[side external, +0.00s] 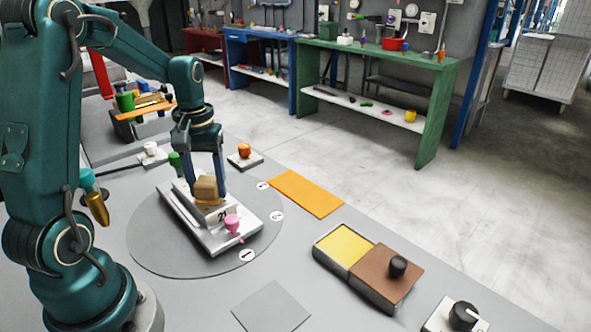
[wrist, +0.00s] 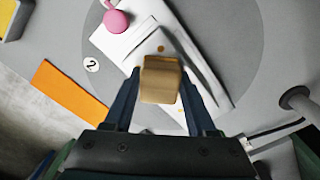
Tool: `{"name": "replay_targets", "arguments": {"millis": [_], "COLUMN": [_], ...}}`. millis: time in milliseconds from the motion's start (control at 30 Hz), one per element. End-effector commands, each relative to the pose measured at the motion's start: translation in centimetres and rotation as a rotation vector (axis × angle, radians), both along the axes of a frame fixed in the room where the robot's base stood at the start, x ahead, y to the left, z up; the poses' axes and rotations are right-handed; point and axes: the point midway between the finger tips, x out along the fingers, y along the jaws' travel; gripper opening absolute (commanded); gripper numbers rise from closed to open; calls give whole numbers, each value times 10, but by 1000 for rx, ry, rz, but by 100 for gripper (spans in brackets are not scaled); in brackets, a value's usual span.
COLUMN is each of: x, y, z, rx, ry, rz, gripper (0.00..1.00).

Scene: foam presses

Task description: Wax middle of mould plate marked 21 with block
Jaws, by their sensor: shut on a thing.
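My gripper (side external: 207,180) is shut on a tan wax block (side external: 206,188), which also shows between the fingers in the wrist view (wrist: 161,80). The block is over the raised white plate marked 21 (side external: 222,216), at or just above its top; I cannot tell if it touches. The plate sits on a white base (side external: 208,243) with a pink knob (side external: 233,223) at its front end. In the wrist view the plate (wrist: 150,48) shows orange-brown spots, and the block and fingers hide part of it.
The base stands on a round grey turntable (side external: 150,235) with numbered white discs. An orange mat (side external: 307,193), a box with a yellow pad (side external: 344,246) and brown lid (side external: 380,278), a black dial (side external: 463,315) and a grey square (side external: 271,308) lie to the right. An orange button (side external: 244,150) stands behind.

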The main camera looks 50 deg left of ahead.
Motion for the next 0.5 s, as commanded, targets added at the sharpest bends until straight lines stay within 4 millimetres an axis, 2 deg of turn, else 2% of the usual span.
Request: {"name": "replay_targets", "arguments": {"millis": [133,500], "x": [-1,0], "y": [-15,24], "z": [0,0], "rx": [-1,-1], "ry": [1,1], "rz": [-3,4], "gripper": [4,4]}}
